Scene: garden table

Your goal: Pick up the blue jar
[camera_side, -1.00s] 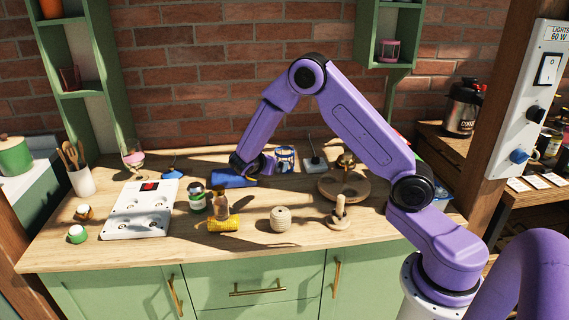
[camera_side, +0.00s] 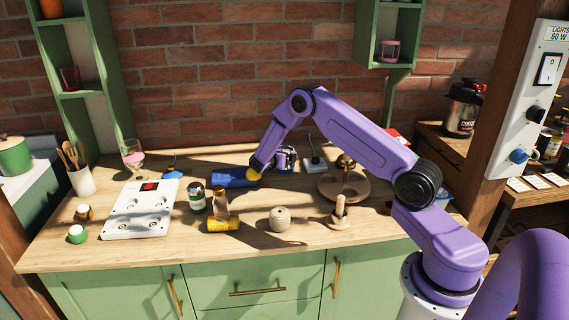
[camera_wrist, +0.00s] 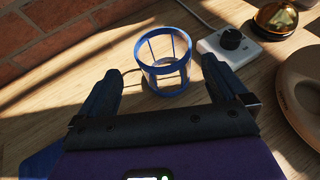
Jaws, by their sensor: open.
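The blue jar (camera_wrist: 180,84) is an open round blue frame with upright bars, standing upright on the wooden table in the wrist view. In the side view the blue jar (camera_side: 287,149) is at the back of the table, partly hidden by my gripper. My gripper (camera_wrist: 161,67) is open and empty, held low. Its two dark fingers point toward the jar, one to its left and one to its right in the picture. The jar appears just ahead of the fingertips; whether it is between them I cannot tell. In the side view my gripper (camera_side: 280,161) overlaps the jar.
A white box with a dark knob (camera_wrist: 231,45) stands right of the jar, its cable running behind. An amber dome (camera_wrist: 274,18) and a round wooden stand (camera_wrist: 290,98) are farther right.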

